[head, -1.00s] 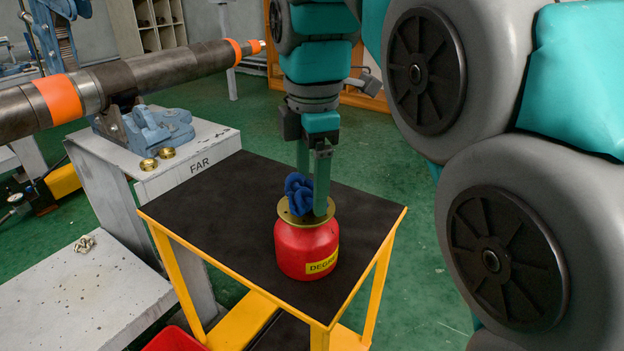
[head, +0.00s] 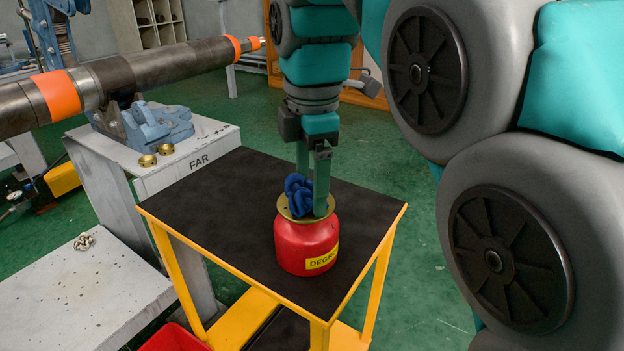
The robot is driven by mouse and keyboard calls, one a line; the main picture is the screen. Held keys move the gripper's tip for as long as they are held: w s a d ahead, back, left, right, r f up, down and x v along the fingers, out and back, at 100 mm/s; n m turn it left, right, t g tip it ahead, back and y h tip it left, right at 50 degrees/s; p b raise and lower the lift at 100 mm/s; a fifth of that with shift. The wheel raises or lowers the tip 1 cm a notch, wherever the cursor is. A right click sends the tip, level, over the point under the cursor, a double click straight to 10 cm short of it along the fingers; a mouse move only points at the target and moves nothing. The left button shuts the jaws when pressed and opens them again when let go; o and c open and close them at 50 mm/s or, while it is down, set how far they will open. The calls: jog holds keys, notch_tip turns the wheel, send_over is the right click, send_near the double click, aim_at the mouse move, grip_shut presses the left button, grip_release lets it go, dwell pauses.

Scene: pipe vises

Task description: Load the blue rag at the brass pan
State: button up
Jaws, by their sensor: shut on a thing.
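The blue rag (head: 297,194) is a crumpled bundle at the top of a red can. The brass pan (head: 284,211) is the round dish on top of the red can (head: 302,245), which carries a yellow label. My gripper (head: 311,200) points down over the pan with its fingers shut on the rag. The rag sits low at the pan, and I cannot tell whether it presses on the brass. The finger on the right partly hides the pan and the rag.
The can stands on the black top of a yellow cart (head: 200,205), mostly clear around it. A grey stand marked FAR (head: 205,150) holds a blue vise (head: 160,127) and two brass rings (head: 148,160). A long pipe (head: 150,75) crosses above. A red bin (head: 175,338) is at the bottom.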

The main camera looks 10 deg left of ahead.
jog(key=shift+f, duration=0.45)
dwell(1.0)
